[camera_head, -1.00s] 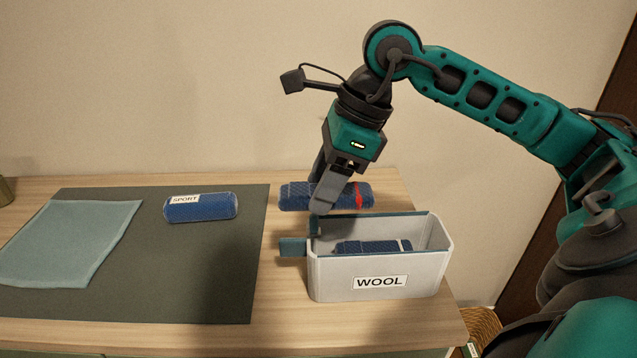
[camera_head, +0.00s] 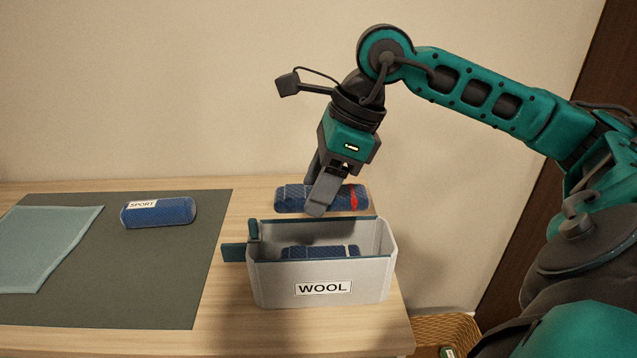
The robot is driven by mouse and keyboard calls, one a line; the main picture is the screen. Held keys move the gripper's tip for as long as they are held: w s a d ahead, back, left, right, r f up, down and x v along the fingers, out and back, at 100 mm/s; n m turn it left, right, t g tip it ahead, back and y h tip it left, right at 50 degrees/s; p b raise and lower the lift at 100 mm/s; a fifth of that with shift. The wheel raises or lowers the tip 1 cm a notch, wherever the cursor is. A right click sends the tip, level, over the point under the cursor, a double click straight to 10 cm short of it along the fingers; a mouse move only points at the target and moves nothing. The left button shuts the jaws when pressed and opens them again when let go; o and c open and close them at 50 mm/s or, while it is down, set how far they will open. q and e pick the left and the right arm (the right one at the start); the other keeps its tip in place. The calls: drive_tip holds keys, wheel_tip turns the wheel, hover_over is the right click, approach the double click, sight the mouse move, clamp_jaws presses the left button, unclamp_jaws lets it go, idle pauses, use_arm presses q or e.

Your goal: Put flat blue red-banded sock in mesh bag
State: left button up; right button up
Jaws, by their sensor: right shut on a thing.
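A blue sock with a red band (camera_head: 352,197) is held level in my right gripper (camera_head: 318,205), whose jaws are shut on its middle. It looks like a thick rolled shape rather than flat. It hangs above the back rim of the white WOOL bin, apart from the bin's front wall. No plainly recognisable mesh bag shows; a pale blue-green flat piece (camera_head: 45,248) lies on the dark mat at the left, cut by the picture edge, and I cannot tell whether it is the bag. My left gripper is not in view.
The white WOOL bin (camera_head: 275,285) holds a blue item with a pale band (camera_head: 320,252). A blue roll labelled SPORT (camera_head: 158,213) lies on the dark mat (camera_head: 150,290). A wicker basket (camera_head: 450,328) stands beyond the table's right edge. The mat's middle is bare.

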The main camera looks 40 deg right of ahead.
sight(318, 239)
drive_tip(key=shift+f+b, duration=0.45)
drive_tip(key=shift+f, duration=0.25)
drive_tip(key=shift+f+b, duration=0.6)
drive_tip(key=shift+f, duration=0.1)
wheel_tip(318, 239, down, 3)
drive_tip(key=b, duration=0.2)
drive_tip(key=shift+b, duration=0.4)
drive_tip(key=shift+f, duration=0.25)
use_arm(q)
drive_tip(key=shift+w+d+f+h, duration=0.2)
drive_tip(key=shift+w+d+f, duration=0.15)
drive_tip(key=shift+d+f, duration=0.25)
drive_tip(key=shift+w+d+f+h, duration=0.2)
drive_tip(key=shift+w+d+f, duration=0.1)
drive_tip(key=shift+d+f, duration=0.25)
use_arm(e)
drive_tip(key=o, duration=1.1)
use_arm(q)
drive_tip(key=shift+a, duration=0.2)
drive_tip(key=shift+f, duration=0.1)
use_arm(e)
drive_tip(key=shift+r, duration=0.15)
